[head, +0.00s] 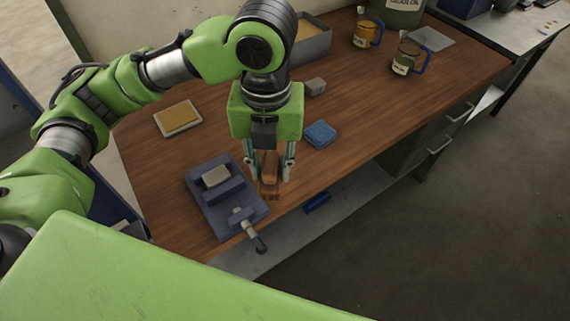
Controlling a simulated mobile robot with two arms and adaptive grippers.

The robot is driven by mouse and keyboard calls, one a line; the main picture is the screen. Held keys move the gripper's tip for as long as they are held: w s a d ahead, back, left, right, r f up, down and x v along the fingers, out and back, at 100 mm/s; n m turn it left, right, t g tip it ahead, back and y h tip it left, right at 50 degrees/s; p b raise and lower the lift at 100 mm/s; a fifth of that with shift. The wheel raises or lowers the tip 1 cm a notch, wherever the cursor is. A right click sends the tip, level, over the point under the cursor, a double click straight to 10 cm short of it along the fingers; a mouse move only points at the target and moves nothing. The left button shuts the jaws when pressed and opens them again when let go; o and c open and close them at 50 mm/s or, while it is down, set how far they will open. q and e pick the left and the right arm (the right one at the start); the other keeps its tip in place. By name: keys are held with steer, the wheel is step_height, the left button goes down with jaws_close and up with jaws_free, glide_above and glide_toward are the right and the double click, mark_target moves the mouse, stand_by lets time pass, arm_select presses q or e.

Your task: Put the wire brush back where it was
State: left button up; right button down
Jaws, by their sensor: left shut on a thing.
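My left gripper (270,177) points straight down over the front part of the wooden workbench (372,98). It is shut on a narrow brown wooden piece, which looks like the wire brush (269,162). The brush sits between the two fingers, just right of the blue vise. Its bristles cannot be made out, and I cannot tell whether it touches the bench top. My right gripper is not in view.
The blue vise (204,196) holds a pale block (215,176). A blue sponge-like block (320,134), a small grey block (315,87) and a tan pad on a tray (178,117) lie nearby. The bench's right middle is clear.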

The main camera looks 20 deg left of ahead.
arm_select(q)
steer(key=shift+w+d+m, duration=0.1)
steer(key=shift+m, duration=0.6)
steer(key=w+f, duration=0.3)
steer(key=w, duration=0.1)
steer(key=w+a+f+p, duration=0.1)
steer(key=w+f, duration=0.2)
steer(key=w, duration=0.1)
steer(key=w+f+p, duration=0.1)
steer(key=w+f, duration=0.1)
steer(key=w, duration=0.2)
steer(key=shift+w+a+f, duration=0.4)
steer(key=shift+w+f+p, duration=0.35)
steer(key=shift+w+f, duration=0.05)
steer(key=shift+f, duration=0.15)
step_height(320, 180, down, 2)
steer(key=shift+f+p, duration=0.1)
steer(key=shift+p, duration=0.5)
steer(key=shift+f, duration=0.45)
steer(key=shift+f, duration=0.1)
steer(key=o, duration=1.1)
steer(key=shift+c, duration=0.2)
